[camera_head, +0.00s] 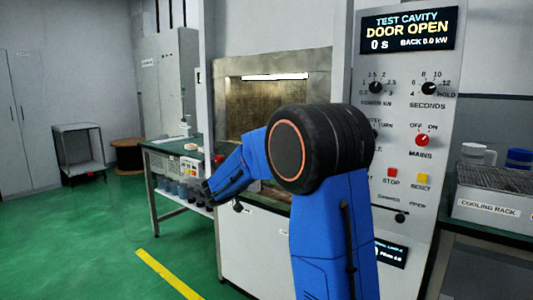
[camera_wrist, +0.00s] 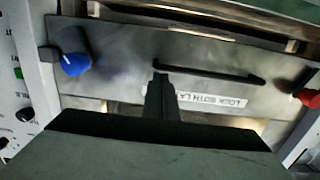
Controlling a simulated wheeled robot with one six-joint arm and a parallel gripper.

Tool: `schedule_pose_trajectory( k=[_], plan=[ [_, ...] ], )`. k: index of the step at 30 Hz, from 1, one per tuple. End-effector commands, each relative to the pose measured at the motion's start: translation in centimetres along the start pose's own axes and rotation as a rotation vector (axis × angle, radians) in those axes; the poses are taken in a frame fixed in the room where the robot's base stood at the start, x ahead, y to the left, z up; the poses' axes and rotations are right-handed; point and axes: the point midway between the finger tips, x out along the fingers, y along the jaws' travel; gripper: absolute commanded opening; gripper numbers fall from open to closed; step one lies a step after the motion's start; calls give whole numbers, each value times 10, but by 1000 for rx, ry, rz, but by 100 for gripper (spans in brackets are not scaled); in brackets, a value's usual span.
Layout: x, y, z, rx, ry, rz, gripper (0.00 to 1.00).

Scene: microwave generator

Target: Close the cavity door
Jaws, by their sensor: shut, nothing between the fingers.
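The cavity door is a grey metal panel (camera_wrist: 120,65) across the wrist view, with a dark bar handle (camera_wrist: 215,73). A blue knob (camera_wrist: 75,64) is at its left end and a red knob (camera_wrist: 308,97) at its right. A white label on it reads upside down. My gripper (camera_wrist: 160,78) is shut and empty, its tips overlapping the left end of the handle in the picture; I cannot tell whether they touch. In the head view the lit cavity (camera_head: 248,105) shows open, and the display (camera_head: 408,32) reads DOOR OPEN. My blue arm hides part of the cavity front.
The control panel (camera_head: 455,110) with knobs and buttons stands right of the cavity. A cooling rack (camera_head: 490,208) is at the far right. A green-topped bench (camera_head: 165,150) with jars stands left.

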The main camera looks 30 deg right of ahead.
Motion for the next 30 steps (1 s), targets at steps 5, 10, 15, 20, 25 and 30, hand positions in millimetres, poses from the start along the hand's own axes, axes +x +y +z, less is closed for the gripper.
schedule_pose_trajectory(
  k=[5,10,15,20,25,30],
  plan=[
    [2,0,35,-4,-1,0,0],
    [3,0,51,0,-1,0,0],
    [3,0,58,-1,-2,0,0],
    [3,0,60,-3,-5,0,0],
    [3,0,62,-5,-8,1,0],
    [2,-2,58,-4,-9,0,0]
  ],
)
